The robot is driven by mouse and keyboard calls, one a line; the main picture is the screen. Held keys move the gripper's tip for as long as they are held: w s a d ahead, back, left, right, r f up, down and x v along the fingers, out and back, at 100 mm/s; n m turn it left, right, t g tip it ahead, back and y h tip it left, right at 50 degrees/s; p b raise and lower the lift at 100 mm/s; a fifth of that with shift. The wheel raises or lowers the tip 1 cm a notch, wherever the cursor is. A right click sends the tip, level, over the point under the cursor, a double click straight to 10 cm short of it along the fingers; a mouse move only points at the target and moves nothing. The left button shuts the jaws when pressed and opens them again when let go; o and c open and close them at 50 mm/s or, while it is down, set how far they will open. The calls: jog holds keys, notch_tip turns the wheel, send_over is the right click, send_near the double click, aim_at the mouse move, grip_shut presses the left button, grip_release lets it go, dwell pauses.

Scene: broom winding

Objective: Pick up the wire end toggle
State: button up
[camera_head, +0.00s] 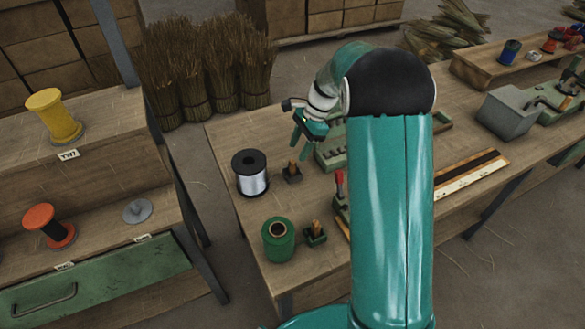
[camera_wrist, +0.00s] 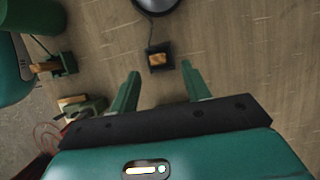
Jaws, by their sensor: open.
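The wire end toggle (camera_head: 293,168) is a small wooden piece in a dark square holder beside the silver wire spool (camera_head: 250,173) on the workbench. In the wrist view the toggle (camera_wrist: 158,60) lies just beyond and between my fingertips, and a thin dark line runs from it to the spool (camera_wrist: 155,3). My gripper (camera_head: 299,138) is open and empty above the bench, a little above the toggle in the head view. Its two green fingers also show apart in the wrist view (camera_wrist: 160,74). The exact height gap is hard to tell.
A green spool (camera_head: 278,240) stands nearer the bench's front, with a similar toggle in a green holder (camera_head: 316,234) beside it. A red-handled tool (camera_head: 340,185) stands right of the toggle, partly behind my arm. A shelf with yellow (camera_head: 53,114) and orange spools stands left.

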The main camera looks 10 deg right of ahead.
aim_at(294, 161)
jog(key=x, duration=0.6)
jog(key=shift+s+a+f, duration=0.1)
jog(key=shift+s+f, duration=0.05)
jog(key=shift+f, duration=0.1)
grip_shut()
